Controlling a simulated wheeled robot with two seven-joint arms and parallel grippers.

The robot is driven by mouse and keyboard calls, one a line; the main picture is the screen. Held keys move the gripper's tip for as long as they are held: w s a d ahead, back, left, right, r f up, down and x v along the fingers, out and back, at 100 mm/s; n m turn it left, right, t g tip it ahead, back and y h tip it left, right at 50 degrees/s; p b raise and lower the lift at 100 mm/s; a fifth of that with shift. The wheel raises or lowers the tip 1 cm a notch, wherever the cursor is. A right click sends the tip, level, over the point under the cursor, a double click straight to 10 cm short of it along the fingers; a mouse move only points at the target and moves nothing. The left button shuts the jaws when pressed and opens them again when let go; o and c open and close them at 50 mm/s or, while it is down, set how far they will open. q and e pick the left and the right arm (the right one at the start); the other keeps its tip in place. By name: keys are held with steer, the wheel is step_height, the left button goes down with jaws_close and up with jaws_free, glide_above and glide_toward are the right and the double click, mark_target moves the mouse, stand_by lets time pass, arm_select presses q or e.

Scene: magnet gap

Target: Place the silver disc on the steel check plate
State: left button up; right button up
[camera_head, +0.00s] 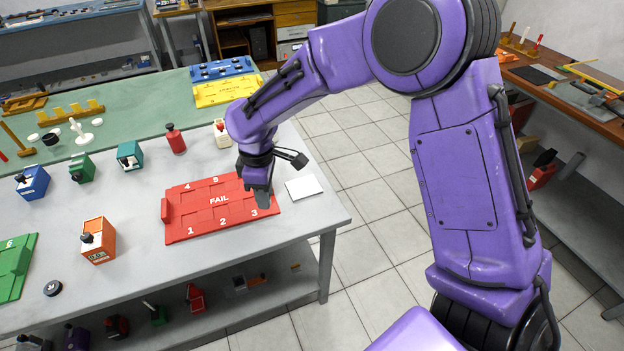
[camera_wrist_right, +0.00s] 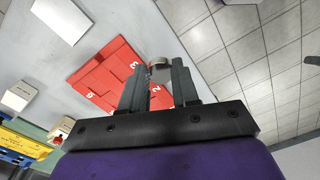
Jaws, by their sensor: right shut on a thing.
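The silver disc (camera_wrist_right: 159,68) shows in the right wrist view as a small grey round piece between my right fingertips. My right gripper (camera_wrist_right: 158,82) is shut on it. In the head view my right gripper (camera_head: 263,199) is over the right part of the red FAIL tray, near slot 3; the disc is too hidden to make out there. A pale, flat rectangular plate (camera_head: 304,187), seemingly the steel check plate, lies bare on the table just right of the tray. It also shows at the upper left of the right wrist view (camera_wrist_right: 62,18). My left gripper is not in view.
The red FAIL tray (camera_head: 178,232) lies on the grey table. A cream block (camera_head: 222,134), a red bottle (camera_head: 176,139) and an orange box (camera_head: 98,240) stand around it. A green tray (camera_head: 14,270) is at the left. The table's right edge is near the plate.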

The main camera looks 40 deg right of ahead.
steer(key=w+d+f+n+b, duration=0.15)
steer(key=w+d+n, duration=0.25)
steer(key=n, duration=1.2)
steer(key=n+p, duration=0.2)
steer(key=p, duration=0.1)
glide_above(304, 187)
step_height(304, 187, down, 9)
steer(key=shift+f, duration=0.1)
step_height(304, 187, down, 3)
steer(key=shift+r+p, duration=0.2)
steer(key=shift+p, duration=0.1)
steer(key=shift+w+f, duration=0.15)
steer(key=shift+f, duration=0.25)
